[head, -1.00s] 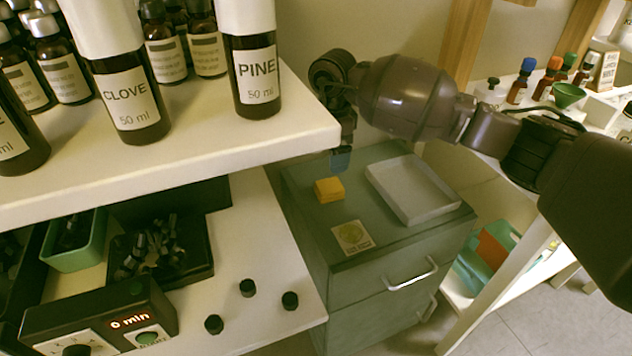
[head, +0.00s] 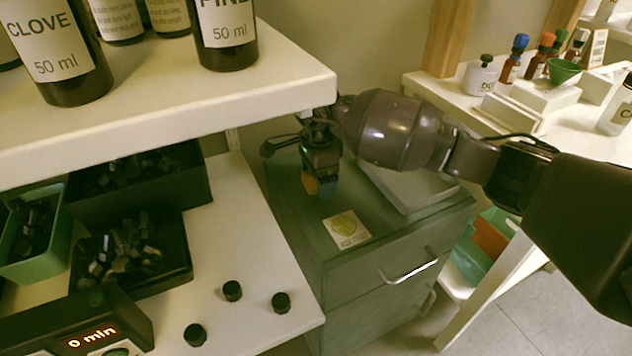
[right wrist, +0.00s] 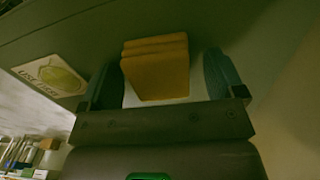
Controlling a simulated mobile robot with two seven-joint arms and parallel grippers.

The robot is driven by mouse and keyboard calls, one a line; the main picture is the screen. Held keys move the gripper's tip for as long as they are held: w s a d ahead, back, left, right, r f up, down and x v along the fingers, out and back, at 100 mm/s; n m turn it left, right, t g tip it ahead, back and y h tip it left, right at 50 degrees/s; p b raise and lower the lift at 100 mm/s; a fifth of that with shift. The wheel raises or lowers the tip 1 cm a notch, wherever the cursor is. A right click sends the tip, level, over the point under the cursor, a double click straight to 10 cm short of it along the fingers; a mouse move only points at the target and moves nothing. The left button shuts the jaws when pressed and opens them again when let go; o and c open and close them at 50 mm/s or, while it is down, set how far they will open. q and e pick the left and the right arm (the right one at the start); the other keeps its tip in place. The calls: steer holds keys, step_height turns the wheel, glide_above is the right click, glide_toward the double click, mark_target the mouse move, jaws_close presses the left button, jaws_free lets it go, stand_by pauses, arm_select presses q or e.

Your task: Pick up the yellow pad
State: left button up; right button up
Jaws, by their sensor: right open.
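The yellow pad (head: 310,183) lies on the green cabinet top (head: 386,225), partly hidden by my right gripper in the head view. In the right wrist view the yellow pad (right wrist: 157,68) looks like a small stack and sits between the two blue-grey fingers. My right gripper (head: 322,190) is low over the cabinet top at the pad. Its fingers (right wrist: 168,77) are open, with a gap on each side of the pad. My left gripper is not in view.
A card with a yellow-green print (head: 347,229) lies in front of the pad. A grey tray (head: 415,190) is to the right, partly behind my arm. The white shelf (head: 250,95) with bottles overhangs on the left. Black caps (head: 232,291) lie on the lower counter.

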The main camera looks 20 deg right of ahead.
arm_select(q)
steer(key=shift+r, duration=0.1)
arm_select(e)
steer(key=c, duration=1)
steer(key=shift+r, duration=0.1)
arm_select(q)
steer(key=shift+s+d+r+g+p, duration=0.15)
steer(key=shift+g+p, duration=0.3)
steer(key=shift+p, duration=1.05)
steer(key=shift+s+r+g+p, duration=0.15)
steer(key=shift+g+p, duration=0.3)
steer(key=shift+p, duration=1)
arm_select(e)
step_height(320, 180, up, 20)
